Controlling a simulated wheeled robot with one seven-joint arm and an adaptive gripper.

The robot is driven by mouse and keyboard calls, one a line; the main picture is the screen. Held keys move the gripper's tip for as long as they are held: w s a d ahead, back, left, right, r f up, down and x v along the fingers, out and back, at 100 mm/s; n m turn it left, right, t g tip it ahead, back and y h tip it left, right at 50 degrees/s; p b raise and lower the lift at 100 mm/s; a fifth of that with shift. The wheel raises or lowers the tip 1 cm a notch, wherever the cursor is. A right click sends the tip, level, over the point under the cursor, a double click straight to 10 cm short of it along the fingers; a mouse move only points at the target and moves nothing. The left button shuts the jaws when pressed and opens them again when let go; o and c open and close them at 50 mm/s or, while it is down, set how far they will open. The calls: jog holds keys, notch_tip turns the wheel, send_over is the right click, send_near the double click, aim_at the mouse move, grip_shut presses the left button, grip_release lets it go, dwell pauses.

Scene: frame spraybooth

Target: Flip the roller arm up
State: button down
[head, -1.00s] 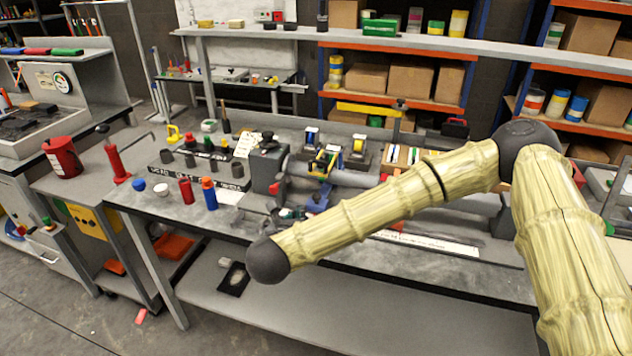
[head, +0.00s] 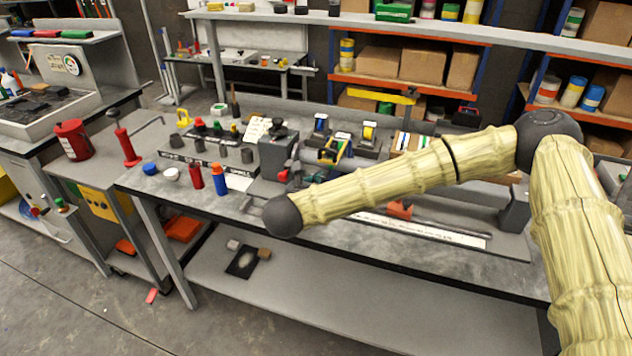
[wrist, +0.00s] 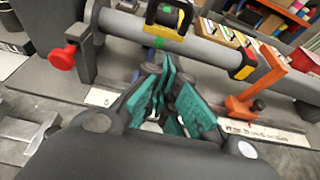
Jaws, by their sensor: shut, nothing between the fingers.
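In the wrist view, a grey horizontal tube (wrist: 185,45) carries a yellow-and-black clamp (wrist: 168,18). An orange arm (wrist: 258,82) stands tilted on the rail to the right. I cannot tell for certain which part is the roller arm. My gripper (wrist: 168,74) has teal fingers, shut and empty, just in front of the tube near a blue part (wrist: 136,74); contact cannot be told.
In the head view, a red bottle (head: 195,176) and a blue bottle (head: 219,181) stand on the bench left of the fixture. A labelled strip (head: 425,229) runs along the front. Shelves with boxes stand behind.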

jog(key=p+x, duration=0.1)
jog(key=x, duration=0.4)
jog(key=shift+w+f, duration=0.1)
jog(key=shift+w, duration=0.05)
